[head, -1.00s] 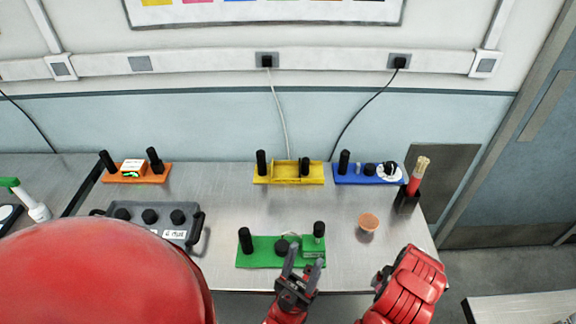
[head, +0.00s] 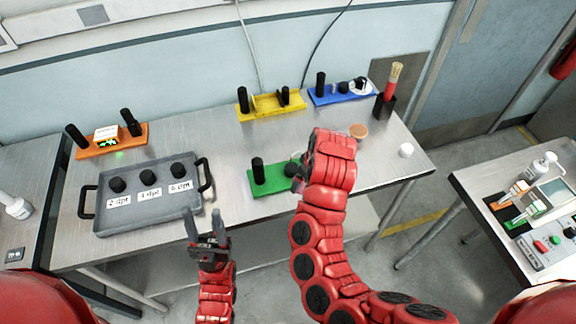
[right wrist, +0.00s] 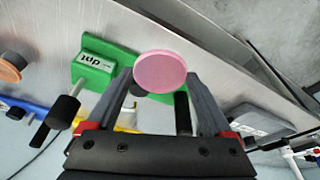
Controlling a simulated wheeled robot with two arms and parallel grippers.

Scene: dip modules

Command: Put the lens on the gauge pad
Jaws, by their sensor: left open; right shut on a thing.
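The lens, a pink round disc (right wrist: 160,72), shows between the fingertips of my right gripper (right wrist: 163,98) in the right wrist view. That gripper is shut on it. In the head view my right forearm hides the gripper and the lens, over the right part of the green fixture (head: 265,188). The fixture carries a black post (head: 257,171) and a low black round pad (head: 291,169). A green block labelled dpt (right wrist: 95,68) shows in the wrist view. I cannot tell for certain which part is the gauge pad. My left gripper (head: 207,222) is open and empty before the table's front edge.
A grey tray (head: 150,215) with several black knobs and dpt labels stands at left. Orange (head: 85,152), yellow (head: 270,113) and blue (head: 330,97) fixtures stand behind. An orange-topped pot (head: 358,131), a brush holder (head: 385,106) and a white knob (head: 405,151) are at right.

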